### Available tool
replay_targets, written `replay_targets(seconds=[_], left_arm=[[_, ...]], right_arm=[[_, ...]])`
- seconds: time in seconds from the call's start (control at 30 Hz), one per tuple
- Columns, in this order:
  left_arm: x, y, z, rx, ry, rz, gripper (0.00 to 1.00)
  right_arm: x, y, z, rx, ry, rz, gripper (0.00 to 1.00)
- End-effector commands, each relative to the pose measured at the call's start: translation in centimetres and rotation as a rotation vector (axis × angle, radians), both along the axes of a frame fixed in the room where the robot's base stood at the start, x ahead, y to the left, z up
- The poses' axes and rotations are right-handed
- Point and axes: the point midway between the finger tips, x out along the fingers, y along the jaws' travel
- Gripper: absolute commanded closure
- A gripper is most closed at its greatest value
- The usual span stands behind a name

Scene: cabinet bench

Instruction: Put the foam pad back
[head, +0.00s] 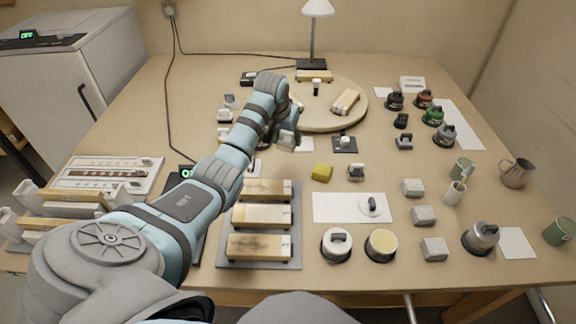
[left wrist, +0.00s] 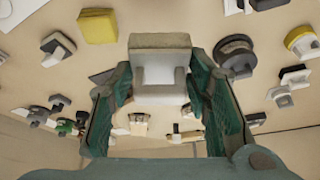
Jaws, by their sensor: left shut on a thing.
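My left gripper (head: 287,132) is held above the bench, in front of the round board. In the left wrist view its green fingers (left wrist: 163,98) are shut on a small block with a tan, rough layer and a pale notched body, which looks like the foam pad (left wrist: 160,42). In the head view the foam pad (head: 286,146) shows as a small pale piece below the gripper, clear of the bench as far as I can tell. My right gripper is not in view.
A yellow sponge (head: 321,172) lies on the bench near a dark square plate (head: 345,144). The round board (head: 325,112) stands behind the gripper. A white sheet (head: 335,208) lies in front. Several grey blocks (head: 423,215) stand to the right. Wooden blocks sit on a grey tray (head: 262,264).

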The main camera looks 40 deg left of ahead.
Motion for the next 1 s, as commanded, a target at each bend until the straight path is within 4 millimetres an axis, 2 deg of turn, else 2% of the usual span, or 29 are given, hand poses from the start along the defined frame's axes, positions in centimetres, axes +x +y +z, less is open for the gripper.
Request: replay_targets(seconds=[0.03,0.1,0.47,0.9,0.93,1.0], left_arm=[[-0.1,-0.1,-2.5,-0.002,0.005,-0.001,0.82],[0.0,-0.1,-4.8,-0.002,0.004,-0.001,0.82],[0.0,-0.2,-11.4,-0.002,0.001,-0.004,0.82],[0.0,-0.1,-12.3,0.0,0.0,-0.004,0.82],[0.0,-0.1,-12.2,0.0,0.0,-0.004,0.51],[0.0,-0.1,-12.2,0.0,0.0,-0.004,0.4]], right_arm=[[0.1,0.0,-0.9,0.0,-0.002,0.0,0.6],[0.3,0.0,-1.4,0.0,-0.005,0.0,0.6],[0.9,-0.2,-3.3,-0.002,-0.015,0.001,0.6],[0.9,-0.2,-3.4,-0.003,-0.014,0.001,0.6],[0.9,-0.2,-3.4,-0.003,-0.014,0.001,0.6],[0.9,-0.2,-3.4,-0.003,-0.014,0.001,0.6]])
